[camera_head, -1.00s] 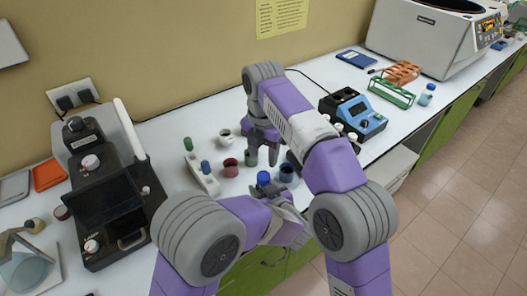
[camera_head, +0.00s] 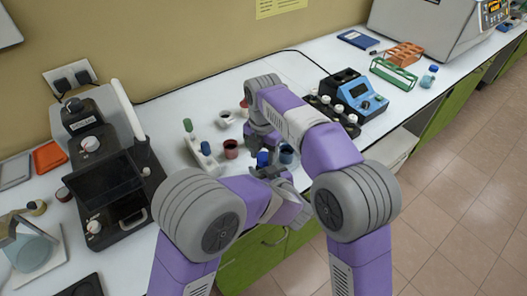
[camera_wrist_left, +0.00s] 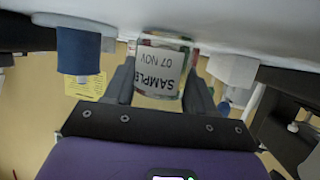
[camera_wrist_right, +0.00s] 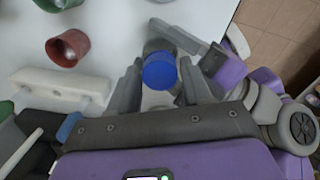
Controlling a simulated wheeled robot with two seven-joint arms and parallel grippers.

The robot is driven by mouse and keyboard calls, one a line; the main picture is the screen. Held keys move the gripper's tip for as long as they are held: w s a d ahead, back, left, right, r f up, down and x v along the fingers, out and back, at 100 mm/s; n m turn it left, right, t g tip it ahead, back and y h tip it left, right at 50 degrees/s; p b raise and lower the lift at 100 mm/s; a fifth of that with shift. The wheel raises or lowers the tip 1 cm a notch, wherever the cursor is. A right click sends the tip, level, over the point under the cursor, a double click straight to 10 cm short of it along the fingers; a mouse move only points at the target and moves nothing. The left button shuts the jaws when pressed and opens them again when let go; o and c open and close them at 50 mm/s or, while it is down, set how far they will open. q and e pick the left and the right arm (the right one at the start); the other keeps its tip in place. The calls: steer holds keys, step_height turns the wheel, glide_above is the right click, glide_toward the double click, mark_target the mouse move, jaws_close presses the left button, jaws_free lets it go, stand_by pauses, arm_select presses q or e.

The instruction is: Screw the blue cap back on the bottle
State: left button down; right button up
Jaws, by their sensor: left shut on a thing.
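The sample bottle (camera_wrist_left: 160,72) is clear with a white label and stands between my left gripper's fingers in the left wrist view. My left gripper (camera_head: 268,170) is shut on it. The blue cap (camera_head: 262,158) shows just above the left gripper. In the right wrist view the cap (camera_wrist_right: 159,70) is round and bright blue, between the fingertips of my right gripper (camera_wrist_right: 162,62). Those fingers look spread, with small gaps beside the cap. The cap hides what is under it, so I cannot tell whether it sits on the bottle.
A dark blue cup (camera_head: 287,154) stands right beside the left gripper. A red cup (camera_head: 231,148) and a white holder with coloured knobs (camera_head: 200,154) are to the left. A blue device (camera_head: 358,98) stands to the right. A black instrument (camera_head: 100,170) is at far left.

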steer(key=c, duration=0.8)
steer(key=m, duration=0.4)
steer(key=shift+m, duration=0.3)
steer(key=m, duration=1.4)
steer(key=shift+m, duration=0.4)
steer(key=m, duration=0.5)
steer(key=shift+m, duration=0.3)
steer(key=m, duration=0.5)
steer(key=shift+m, duration=0.4)
steer(key=m, duration=0.5)
steer(key=shift+f+m, duration=0.1)
steer(key=shift+m, duration=0.2)
steer(key=m, duration=0.4)
steer(key=o, duration=1.3)
steer(key=shift+c, duration=0.2)
step_height(320, 180, up, 12)
